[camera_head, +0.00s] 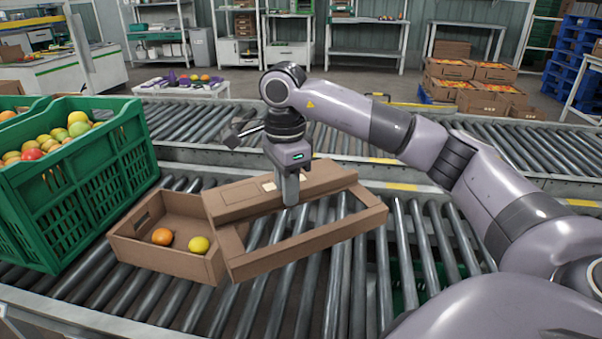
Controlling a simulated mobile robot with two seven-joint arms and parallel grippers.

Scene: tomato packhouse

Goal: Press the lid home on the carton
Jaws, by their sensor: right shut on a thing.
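The brown carton (165,259) sits open on the rollers at the left of centre, with an orange tomato (162,237) and a yellow tomato (199,244) inside. The cardboard lid (308,243), a frame with a large window, lies to the right of the carton. Its left end meets or overlaps the carton's right end; I cannot tell whether they touch. Rollers show through the window. My right gripper (290,198) points down and is shut on the lid at its far-side strip. The fingertips are partly hidden. My left gripper is not in view.
A green crate (75,195) full of tomatoes stands close at the carton's left. The roller conveyor (440,245) is clear to the right of the lid. A second conveyor (200,122) runs behind. Stacked cartons (470,82) stand at the back right.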

